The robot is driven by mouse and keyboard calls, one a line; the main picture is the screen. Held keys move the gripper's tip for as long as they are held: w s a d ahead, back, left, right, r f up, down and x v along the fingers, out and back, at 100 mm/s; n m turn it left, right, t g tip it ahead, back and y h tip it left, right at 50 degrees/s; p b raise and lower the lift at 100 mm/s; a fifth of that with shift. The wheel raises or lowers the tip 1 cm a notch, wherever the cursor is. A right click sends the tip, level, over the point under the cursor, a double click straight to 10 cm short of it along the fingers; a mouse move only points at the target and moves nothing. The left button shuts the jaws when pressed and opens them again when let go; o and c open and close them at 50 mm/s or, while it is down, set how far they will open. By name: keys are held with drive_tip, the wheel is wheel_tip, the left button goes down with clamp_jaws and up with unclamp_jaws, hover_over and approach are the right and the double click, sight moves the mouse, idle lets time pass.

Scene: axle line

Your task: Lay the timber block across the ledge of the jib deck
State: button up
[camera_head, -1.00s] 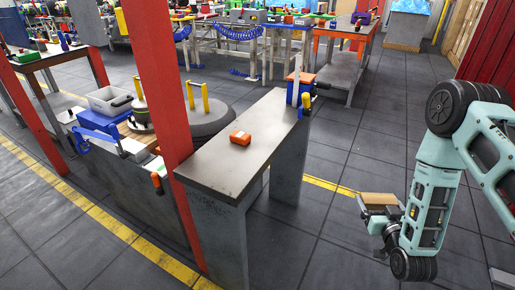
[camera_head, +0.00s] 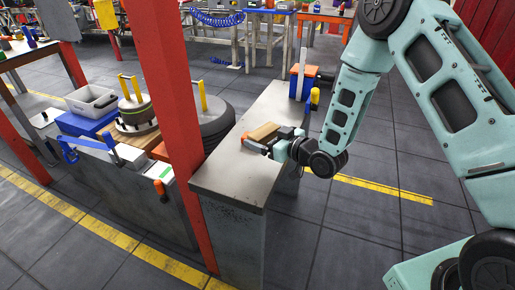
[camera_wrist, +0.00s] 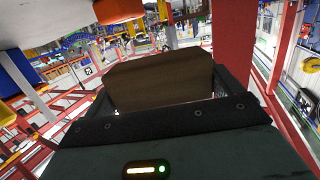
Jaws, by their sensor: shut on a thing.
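In the wrist view the block (camera_wrist: 160,80) sits between the two dark fingers and looks slightly tilted. I cannot tell whether it touches the bench top. No label marks the jib deck, so I cannot tell which surface is its ledge.
An orange item (camera_head: 247,139) on the bench is partly hidden beside the block. The bench's near end is bare.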

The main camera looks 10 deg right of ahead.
sight(265, 161)
drive_tip(key=shift+f+p, duration=0.4)
drive_tip(key=shift+f, duration=3.3)
drive_tip(key=shift+f, duration=0.2)
drive_tip(key=o, duration=0.7)
drive_tip(key=shift+o, duration=0.2)
drive_tip(key=shift+r, duration=0.1)
